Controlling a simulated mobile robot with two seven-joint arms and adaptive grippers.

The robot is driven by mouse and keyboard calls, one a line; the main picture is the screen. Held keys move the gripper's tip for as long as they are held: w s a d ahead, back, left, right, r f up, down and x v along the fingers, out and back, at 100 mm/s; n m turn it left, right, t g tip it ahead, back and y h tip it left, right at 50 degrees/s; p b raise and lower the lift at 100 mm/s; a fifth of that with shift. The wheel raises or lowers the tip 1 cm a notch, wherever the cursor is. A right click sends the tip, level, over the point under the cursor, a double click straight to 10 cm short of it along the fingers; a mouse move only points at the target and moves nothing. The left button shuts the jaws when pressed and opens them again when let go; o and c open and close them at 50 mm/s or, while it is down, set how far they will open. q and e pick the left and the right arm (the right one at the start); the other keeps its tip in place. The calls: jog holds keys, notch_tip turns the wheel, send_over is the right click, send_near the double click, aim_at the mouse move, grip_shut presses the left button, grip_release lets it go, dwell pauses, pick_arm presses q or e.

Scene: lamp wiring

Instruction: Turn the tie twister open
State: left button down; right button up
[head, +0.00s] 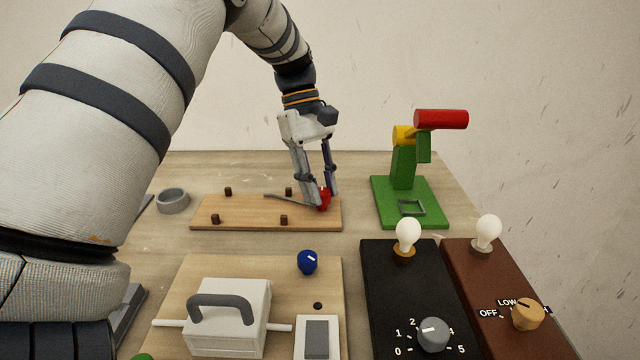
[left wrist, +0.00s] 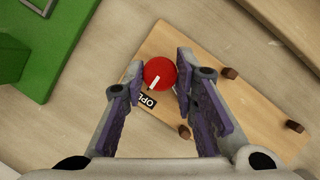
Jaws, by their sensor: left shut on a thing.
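The tie twister shows as a red round knob (head: 323,200) at the right end of a wooden board (head: 215,214) with several dark pegs. My left gripper (head: 327,198) reaches down from above with a finger on each side of the knob, shut on it. In the left wrist view the red knob (left wrist: 160,73) sits between the fingertips (left wrist: 158,80). Its white mark points down-left, toward a black label (left wrist: 147,100) partly hidden by a finger, with letters starting "OP". A thin grey bar (head: 285,199) runs left from the knob. My right gripper is not in view.
A green stand (head: 405,185) with a yellow joint and red cylinder stands close to the right. In front are a white box with a handle (head: 230,310), a blue knob (head: 307,262), and black (head: 385,280) and brown (head: 475,280) lamp panels. A grey ring (head: 172,201) lies left.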

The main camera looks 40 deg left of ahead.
pick_arm(q)
jog(key=c, duration=1.3)
grip_release()
jog(key=v, duration=1.2)
